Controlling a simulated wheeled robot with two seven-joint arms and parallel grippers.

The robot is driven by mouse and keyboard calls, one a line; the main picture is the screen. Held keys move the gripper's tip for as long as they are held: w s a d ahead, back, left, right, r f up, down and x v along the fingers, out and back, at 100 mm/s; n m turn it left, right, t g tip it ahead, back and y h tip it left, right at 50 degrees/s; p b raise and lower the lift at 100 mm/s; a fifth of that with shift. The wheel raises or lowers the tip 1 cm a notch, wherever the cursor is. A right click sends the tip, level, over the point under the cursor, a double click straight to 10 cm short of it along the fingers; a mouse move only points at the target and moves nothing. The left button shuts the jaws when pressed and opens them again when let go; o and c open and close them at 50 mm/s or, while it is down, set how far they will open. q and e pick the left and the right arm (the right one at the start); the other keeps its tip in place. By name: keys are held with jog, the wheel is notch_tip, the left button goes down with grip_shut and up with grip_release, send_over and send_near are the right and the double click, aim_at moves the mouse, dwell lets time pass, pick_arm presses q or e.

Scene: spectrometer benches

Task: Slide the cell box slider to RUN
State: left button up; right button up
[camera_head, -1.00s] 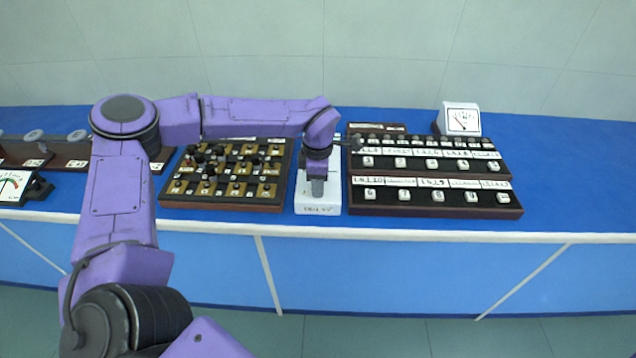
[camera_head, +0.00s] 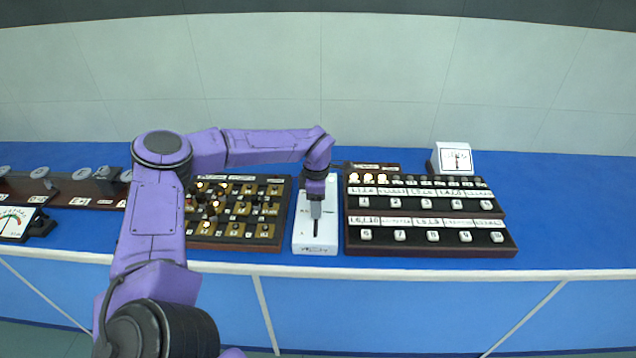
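The cell box (camera_head: 303,238) is a white block with a dark slot along its top, in the middle of the blue bench. Its near face has small lettering that I cannot read. My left gripper (camera_head: 316,212) points down over the slot, its fingertips at about the middle of the box. The slider knob is hidden behind the fingers or too small to make out. The fingers look close together, but I cannot tell whether they hold the knob. My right gripper is not in view.
A dark board with brass plates (camera_head: 236,243) stands close on the left. A panel of numbered white keys (camera_head: 432,251) stands close on the right, with a white meter (camera_head: 455,158) behind it. Another meter (camera_head: 14,222) is at far left. The bench's right end is clear.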

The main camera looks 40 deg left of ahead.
pick_arm(q)
jog(key=shift+r, duration=0.1)
notch_tip(320, 180, up, 10)
jog(key=b, duration=0.1)
jog(key=shift+r+b, duration=0.2)
jog(key=shift+b, duration=0.2)
jog(key=shift+r, duration=0.1)
